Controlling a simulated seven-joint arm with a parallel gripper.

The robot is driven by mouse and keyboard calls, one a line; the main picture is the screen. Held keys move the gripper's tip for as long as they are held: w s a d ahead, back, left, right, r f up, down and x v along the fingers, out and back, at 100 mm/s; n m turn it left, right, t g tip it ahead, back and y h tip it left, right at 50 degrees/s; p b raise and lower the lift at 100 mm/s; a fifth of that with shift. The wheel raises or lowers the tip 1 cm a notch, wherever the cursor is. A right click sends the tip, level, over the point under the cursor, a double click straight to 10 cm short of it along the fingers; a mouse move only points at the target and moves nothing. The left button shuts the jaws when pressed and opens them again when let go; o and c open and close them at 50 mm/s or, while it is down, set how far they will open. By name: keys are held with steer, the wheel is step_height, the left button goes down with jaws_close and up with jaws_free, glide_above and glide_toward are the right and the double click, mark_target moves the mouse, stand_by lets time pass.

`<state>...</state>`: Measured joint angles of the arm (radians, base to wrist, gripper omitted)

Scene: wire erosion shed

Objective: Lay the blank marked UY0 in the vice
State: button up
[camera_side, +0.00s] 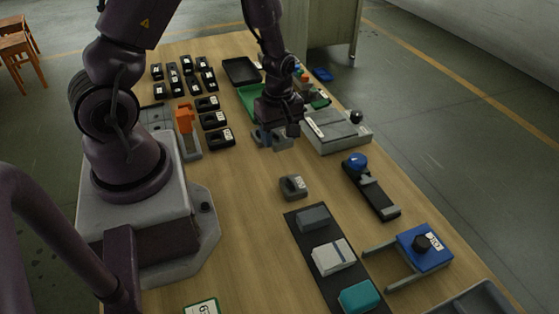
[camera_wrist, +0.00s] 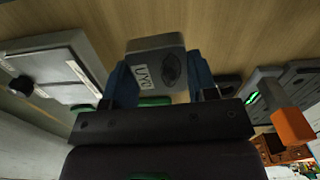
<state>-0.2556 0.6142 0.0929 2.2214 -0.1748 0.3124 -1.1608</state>
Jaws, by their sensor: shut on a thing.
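The grey blank marked UY0 (camera_wrist: 155,62) sits between the two blue fingers of my gripper (camera_wrist: 160,78) in the wrist view, its label and a dark oval facing the camera. My gripper (camera_side: 270,134) is shut on it; in the side view the blank (camera_side: 283,141) shows partly below the gripper, over the wood table. I cannot tell if it touches the table. I cannot say for sure which fixture is the vice; a dark base with a blue knob and grey blocks (camera_side: 372,190) stands to the right.
A grey flat device with a black ball (camera_side: 338,132) is close right of my gripper. Another grey block (camera_side: 293,187) stands in front, beside a dark strip (camera_side: 307,234) bearing several blocks. An orange-topped fixture (camera_side: 185,120) and black labelled pieces (camera_side: 215,120) lie left. Bare wood lies centre-left.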

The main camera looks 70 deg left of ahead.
steer(key=w+d, duration=0.2)
steer(key=w, duration=0.1)
steer(key=w+d, duration=0.2)
steer(key=w, duration=0.1)
steer(key=w+d, duration=0.2)
steer(key=shift+w+d+f, duration=0.1)
steer(key=shift+w, duration=0.3)
steer(key=m, duration=0.1)
glide_above(378, 198)
steer(key=shift+a+r, duration=0.2)
steer(key=shift+w+d+f, duration=0.1)
steer(key=shift+d+f, duration=0.1)
steer(key=shift+f, duration=2)
steer(key=shift+f, duration=0.75)
steer(key=o, duration=1.6)
steer(key=shift+r, duration=3.5)
